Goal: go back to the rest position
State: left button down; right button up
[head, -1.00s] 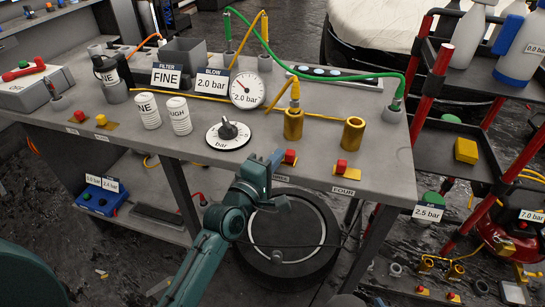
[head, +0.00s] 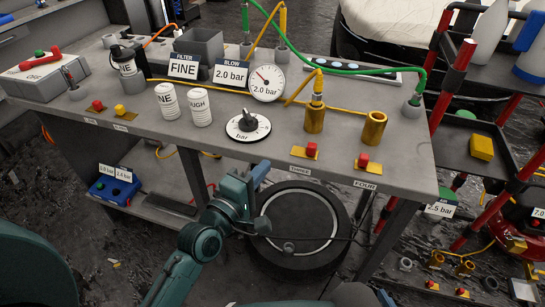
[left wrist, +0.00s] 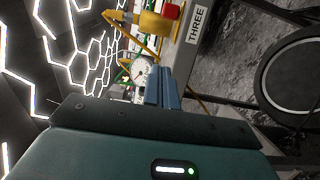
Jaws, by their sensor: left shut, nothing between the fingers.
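My left gripper (head: 259,174) is in front of the workbench (head: 270,150), close to its front edge. Its blue fingers are shut with nothing between them. In the left wrist view the shut fingers (left wrist: 164,88) point toward the bench, with the label THREE (left wrist: 196,22) above and to their right. My left arm comes up from the bottom of the head view and touches nothing that I can see. My right gripper does not show.
On the bench are a black-and-white dial (head: 248,126), a gauge (head: 267,83), two white canisters, brass cups (head: 374,128) and red buttons (head: 311,149). A tire (head: 296,219) stands below the front edge. A red-posted shelf (head: 453,80) is at right.

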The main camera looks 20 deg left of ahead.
pick_arm(q)
jog(key=shift+v, duration=0.8)
